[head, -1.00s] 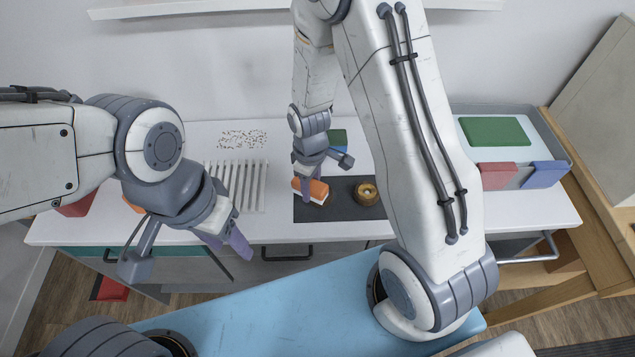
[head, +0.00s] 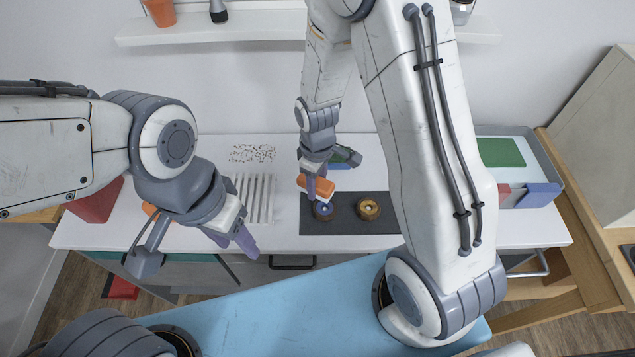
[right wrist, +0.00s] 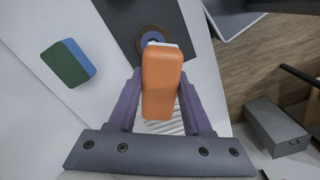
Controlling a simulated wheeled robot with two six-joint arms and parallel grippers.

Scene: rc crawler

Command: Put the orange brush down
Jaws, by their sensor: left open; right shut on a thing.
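The orange brush (head: 316,186) has an orange body and a white underside. My right gripper (head: 318,183) is shut on it, holding it by its sides. In the head view it appears just behind a blue-centred round part (head: 323,212) on the dark mat (head: 345,232). In the right wrist view the brush (right wrist: 162,85) sits between both purple fingers, and the round part (right wrist: 153,36) shows partly behind it. Whether the brush touches anything below cannot be told. My left gripper (head: 192,252) is open and empty in front of the counter's left part.
A brown ring-shaped part (head: 368,208) lies on the mat. A white ribbed rack (head: 256,198) stands left of it. A green-and-blue block (right wrist: 68,63) lies nearby. A grey tray (head: 545,160) with a green pad (head: 501,152) is at the right. A shelf (head: 220,28) runs along the wall.

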